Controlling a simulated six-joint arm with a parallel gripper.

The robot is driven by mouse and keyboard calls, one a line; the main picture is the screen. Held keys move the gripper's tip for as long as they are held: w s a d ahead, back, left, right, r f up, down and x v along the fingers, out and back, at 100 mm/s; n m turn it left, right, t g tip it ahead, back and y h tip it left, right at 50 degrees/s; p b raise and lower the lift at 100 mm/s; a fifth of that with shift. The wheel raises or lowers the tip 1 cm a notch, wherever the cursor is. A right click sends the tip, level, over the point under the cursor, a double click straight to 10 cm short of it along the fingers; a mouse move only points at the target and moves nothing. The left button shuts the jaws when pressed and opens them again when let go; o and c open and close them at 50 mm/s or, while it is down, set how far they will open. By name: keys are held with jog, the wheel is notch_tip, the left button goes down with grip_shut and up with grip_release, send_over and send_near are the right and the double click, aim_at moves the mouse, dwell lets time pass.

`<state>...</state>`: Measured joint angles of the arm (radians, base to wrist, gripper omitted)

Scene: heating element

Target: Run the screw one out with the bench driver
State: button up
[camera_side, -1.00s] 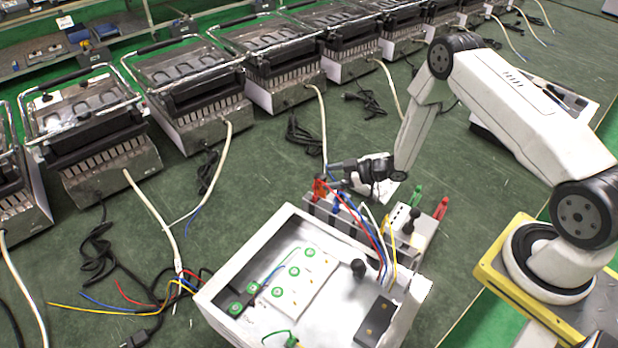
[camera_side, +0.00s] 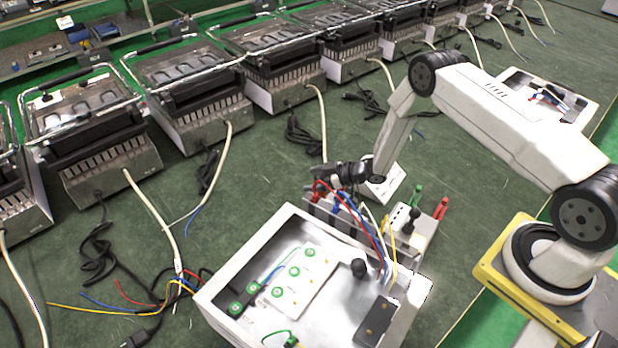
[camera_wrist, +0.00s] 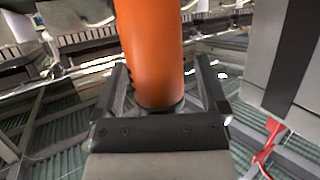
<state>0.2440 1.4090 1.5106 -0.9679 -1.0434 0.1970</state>
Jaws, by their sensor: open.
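My gripper (camera_side: 326,176) is at the grey rack (camera_side: 346,222) behind the open white box (camera_side: 262,238). In the wrist view, its two dark fingers (camera_wrist: 160,68) stand open on either side of an orange cylindrical handle (camera_wrist: 152,42), which looks like the bench driver's. I cannot tell whether either finger touches it. In the side view, my gripper mostly hides this handle. Inside the box, a white panel (camera_side: 304,283) carries several green-ringed fittings. I cannot tell which one is screw one.
Red, blue, white and yellow wires (camera_side: 374,232) rise beside the rack into the box. A grey block (camera_side: 412,226) with green and red clips stands to its right. A white tray (camera_side: 548,96) lies back right. Several heater units (camera_side: 200,80) line the back.

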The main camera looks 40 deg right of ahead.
dwell(0.4)
grip_shut()
jog(key=shift+r, duration=0.1)
jog(key=shift+r, duration=5)
jog(key=shift+r, duration=0.15)
